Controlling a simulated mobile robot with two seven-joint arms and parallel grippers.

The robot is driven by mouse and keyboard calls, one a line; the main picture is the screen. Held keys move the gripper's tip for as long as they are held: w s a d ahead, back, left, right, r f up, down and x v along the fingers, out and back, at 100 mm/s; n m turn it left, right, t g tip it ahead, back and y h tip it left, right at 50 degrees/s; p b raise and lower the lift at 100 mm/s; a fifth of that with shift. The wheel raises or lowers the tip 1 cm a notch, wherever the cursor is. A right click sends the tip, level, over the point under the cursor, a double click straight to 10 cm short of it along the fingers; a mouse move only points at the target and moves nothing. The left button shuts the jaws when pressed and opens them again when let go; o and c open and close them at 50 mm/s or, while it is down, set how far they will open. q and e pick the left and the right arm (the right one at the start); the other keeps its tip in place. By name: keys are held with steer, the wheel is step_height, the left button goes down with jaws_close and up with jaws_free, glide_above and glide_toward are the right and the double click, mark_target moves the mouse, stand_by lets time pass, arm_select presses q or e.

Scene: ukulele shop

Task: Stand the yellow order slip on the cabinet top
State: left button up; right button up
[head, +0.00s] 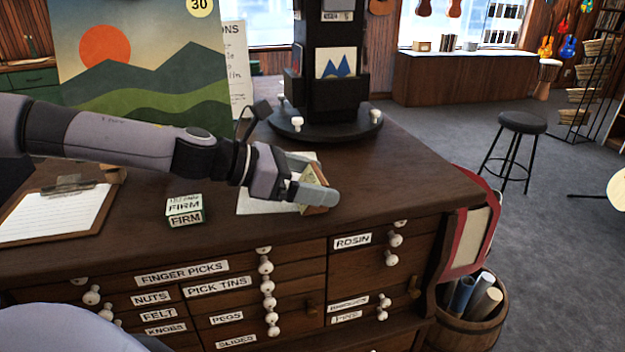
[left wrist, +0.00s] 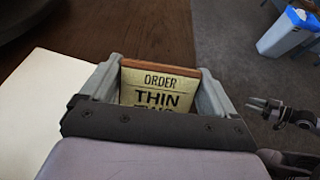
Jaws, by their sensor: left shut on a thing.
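The yellow order slip (left wrist: 160,88) has a brown wooden edge and shows "ORDER" and "THIN" in the left wrist view. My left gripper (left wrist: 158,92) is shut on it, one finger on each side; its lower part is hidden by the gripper. In the head view the slip (head: 312,176) shows behind my left gripper (head: 312,194), low over the dark wooden cabinet top (head: 400,180). I cannot tell whether it touches the wood. My right gripper (left wrist: 266,106) shows at the right of the left wrist view, open and empty.
A white sheet (head: 258,202) lies under the left gripper. A small FIRM box (head: 184,209) and a clipboard (head: 50,216) are to the left. A black display stand (head: 325,128) is behind. The right part of the top is clear up to its edge.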

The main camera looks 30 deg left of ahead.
arm_select(q)
steer(key=shift+f, duration=0.15)
steer(key=o, duration=0.8)
